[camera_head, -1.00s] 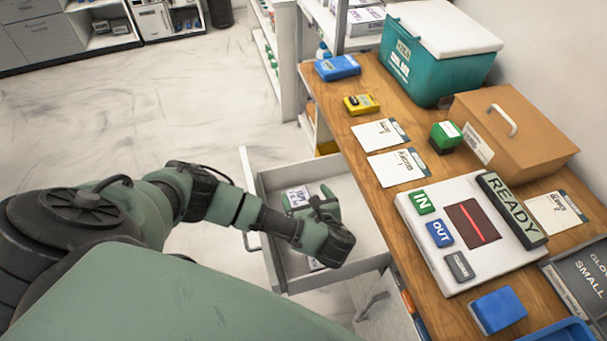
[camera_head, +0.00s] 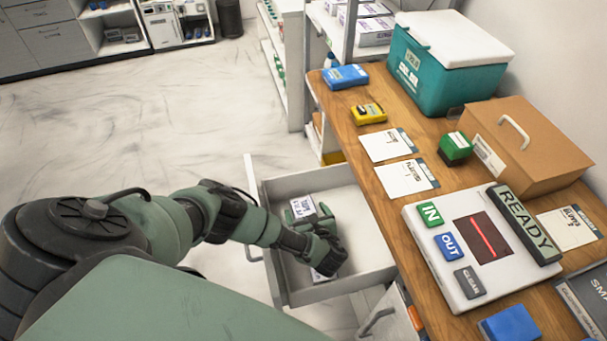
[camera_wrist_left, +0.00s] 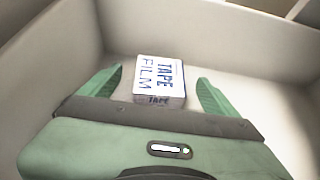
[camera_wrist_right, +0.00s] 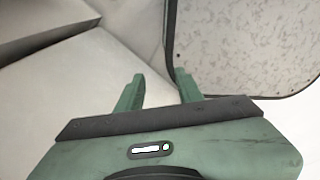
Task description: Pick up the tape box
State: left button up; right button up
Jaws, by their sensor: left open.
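The tape box (camera_head: 303,207) is a small white box with blue lettering, lying in the open drawer (camera_head: 352,199). In the left wrist view the box (camera_wrist_left: 160,80) reads TAPE FILM and sits between the two green fingers. My left gripper (camera_wrist_left: 160,74) is open, with a gap on both sides of the box. In the head view my left gripper (camera_head: 308,213) reaches down into the drawer. My right gripper (camera_wrist_right: 160,74) shows only in its wrist view, with its fingers apart and nothing between them.
Another pale item (camera_head: 320,276) lies in the drawer, partly hidden below my gripper. The drawer walls stand close around. The wooden counter (camera_head: 385,108) to the right carries a teal cool box (camera_head: 440,80), a brown box (camera_head: 540,150) and a READY panel (camera_head: 425,240). Open floor lies left.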

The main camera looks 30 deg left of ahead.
aim_at(304, 210)
pick_arm(q)
jog(key=shift+x, duration=1.15)
jog(key=c, duration=1.5)
